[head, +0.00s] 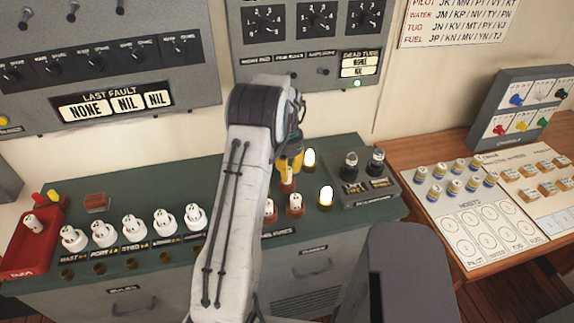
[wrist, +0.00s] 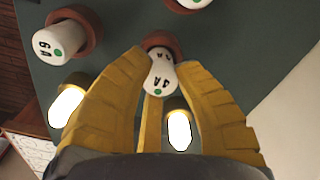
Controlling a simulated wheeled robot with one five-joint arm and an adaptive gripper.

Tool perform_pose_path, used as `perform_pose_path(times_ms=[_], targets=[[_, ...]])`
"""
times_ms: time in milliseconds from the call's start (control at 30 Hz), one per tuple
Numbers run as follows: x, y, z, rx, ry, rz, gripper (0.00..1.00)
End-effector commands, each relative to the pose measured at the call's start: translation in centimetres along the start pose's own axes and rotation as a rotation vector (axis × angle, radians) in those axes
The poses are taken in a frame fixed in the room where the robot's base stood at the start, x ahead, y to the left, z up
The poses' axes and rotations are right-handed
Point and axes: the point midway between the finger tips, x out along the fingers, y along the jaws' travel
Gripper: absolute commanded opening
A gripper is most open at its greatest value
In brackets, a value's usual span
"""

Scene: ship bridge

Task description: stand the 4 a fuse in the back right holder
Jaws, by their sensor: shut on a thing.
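The 4 A fuse (wrist: 158,82) is white with a green dot and the label "4A". My gripper (wrist: 160,62) has its yellow fingers shut on it in the wrist view. The fuse's far end meets a brown round holder (wrist: 160,38); I cannot tell whether it is fully seated. In the head view my gripper (head: 290,160) is over the back right holder (head: 287,187), with the white fuse just below the fingers. A fuse labelled "6A" (wrist: 46,45) stands in the neighbouring brown holder (wrist: 88,28). My arm hides part of the fuse panel.
Two lit lamps (head: 310,158) (head: 326,194) stand close right of the holders. A dark box with two knobs (head: 365,190) is further right. A row of white plugs (head: 133,229) and a red tray (head: 22,262) are left on the green cabinet top (head: 120,200). The wall panel rises behind.

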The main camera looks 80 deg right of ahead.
Motion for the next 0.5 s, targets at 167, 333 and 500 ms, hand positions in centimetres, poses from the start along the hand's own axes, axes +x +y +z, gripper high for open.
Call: perform_pose_path(times_ms=[167,333,500], targets=[[0.23,0.0,-0.01,0.0,0.001,-0.001,0.0],[0.24,0.0,0.0,0.0,0.001,0.0,0.0],[0.61,0.01,0.01,0.0,0.0,0.0,0.0]])
